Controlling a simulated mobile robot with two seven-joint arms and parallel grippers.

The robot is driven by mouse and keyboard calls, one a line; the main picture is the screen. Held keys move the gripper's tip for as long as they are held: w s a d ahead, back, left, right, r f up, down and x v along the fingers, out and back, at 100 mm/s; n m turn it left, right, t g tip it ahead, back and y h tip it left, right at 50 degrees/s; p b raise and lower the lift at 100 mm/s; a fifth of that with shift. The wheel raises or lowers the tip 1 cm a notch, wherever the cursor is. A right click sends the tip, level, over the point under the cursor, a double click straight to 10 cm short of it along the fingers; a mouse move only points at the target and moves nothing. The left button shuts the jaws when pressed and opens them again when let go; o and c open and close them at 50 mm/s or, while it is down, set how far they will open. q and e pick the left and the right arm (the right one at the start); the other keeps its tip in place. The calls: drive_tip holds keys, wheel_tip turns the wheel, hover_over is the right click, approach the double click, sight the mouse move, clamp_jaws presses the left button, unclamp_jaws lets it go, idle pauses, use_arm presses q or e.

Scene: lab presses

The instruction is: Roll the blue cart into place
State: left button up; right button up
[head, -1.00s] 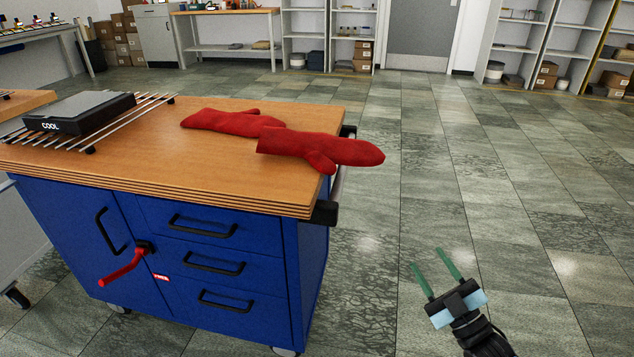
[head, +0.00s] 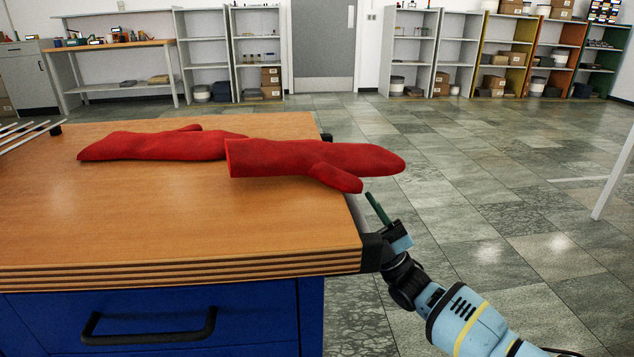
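The blue cart (head: 311,318) stands close in front of me on the left, with a thick wooden top (head: 180,235) and a drawer with a black pull (head: 150,330). A grey push handle (head: 357,213) runs along its right side between black corner brackets. My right gripper (head: 376,207) is at this handle, near the front bracket (head: 373,252), its green fingers pointing up and away. One finger shows clearly; whether they are apart or closed around the bar cannot be told. My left gripper is not in view.
Two red oven mitts (head: 165,145) (head: 300,158) lie on the top, the nearer one overhanging the right edge above my gripper. Part of a wire rack (head: 25,132) shows at the left. Tiled floor (head: 470,190) is open to the right. Shelves (head: 410,50) line the back wall.

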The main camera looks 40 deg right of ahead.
drive_tip(key=x, duration=0.7)
drive_tip(key=shift+w+r+b, duration=0.15)
drive_tip(key=shift+r+b, duration=0.2)
drive_tip(key=shift+b, duration=0.05)
clamp_jaws()
